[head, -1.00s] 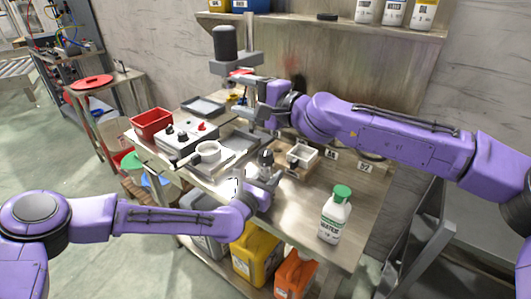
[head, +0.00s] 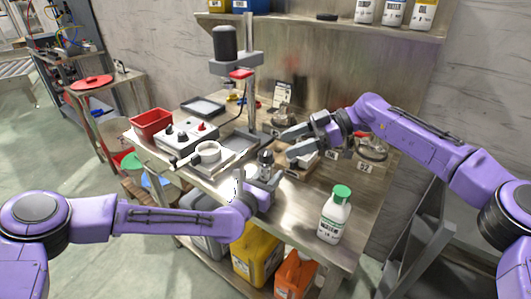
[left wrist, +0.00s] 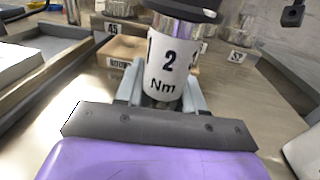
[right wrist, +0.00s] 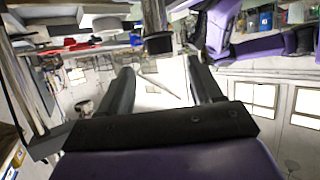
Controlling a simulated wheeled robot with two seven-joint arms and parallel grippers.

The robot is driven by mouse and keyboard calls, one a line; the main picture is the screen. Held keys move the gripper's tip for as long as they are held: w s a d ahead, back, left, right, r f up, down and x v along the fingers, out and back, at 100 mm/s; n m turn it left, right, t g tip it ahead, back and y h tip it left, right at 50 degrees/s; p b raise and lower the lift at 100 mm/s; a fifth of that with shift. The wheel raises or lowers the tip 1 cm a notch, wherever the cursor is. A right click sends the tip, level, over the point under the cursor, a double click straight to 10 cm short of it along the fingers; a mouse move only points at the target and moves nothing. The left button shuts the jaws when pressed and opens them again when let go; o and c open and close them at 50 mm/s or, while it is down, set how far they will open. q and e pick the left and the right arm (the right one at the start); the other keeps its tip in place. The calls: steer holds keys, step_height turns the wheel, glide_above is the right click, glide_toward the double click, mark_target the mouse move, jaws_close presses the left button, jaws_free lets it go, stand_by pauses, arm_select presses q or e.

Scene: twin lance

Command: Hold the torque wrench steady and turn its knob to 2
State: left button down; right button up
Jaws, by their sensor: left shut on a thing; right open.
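The torque wrench (head: 265,160) stands about upright near the front edge of the bench, with a dark top. In the left wrist view its white body (left wrist: 172,65) reads "2 Nm" below a black knob (left wrist: 187,9). My left gripper (head: 263,178) is shut on the wrench's lower part, below the label. My right gripper (head: 286,145) is open and empty, its fingers pointing left, a little above and right of the wrench, apart from it. In the right wrist view a dark cylinder (right wrist: 158,43) shows beyond the open fingers; I cannot tell surely if it is the knob.
A white bottle with a green cap (head: 336,214) stands at the bench's front right. A grey control box (head: 188,136), a red bin (head: 152,123) and a drill-like stand (head: 250,85) are to the left and behind. A wooden block (head: 300,168) sits right of the wrench.

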mark_target(269, 152)
steer(key=x, duration=0.7)
steer(key=shift+a+f, duration=0.1)
steer(key=shift+a, duration=0.25)
steer(key=c, duration=1)
steer(key=shift+m+t, duration=0.3)
steer(key=shift+m+t+h, duration=0.5)
steer(key=shift+m+t, duration=2.1)
steer(key=shift+t, duration=0.7)
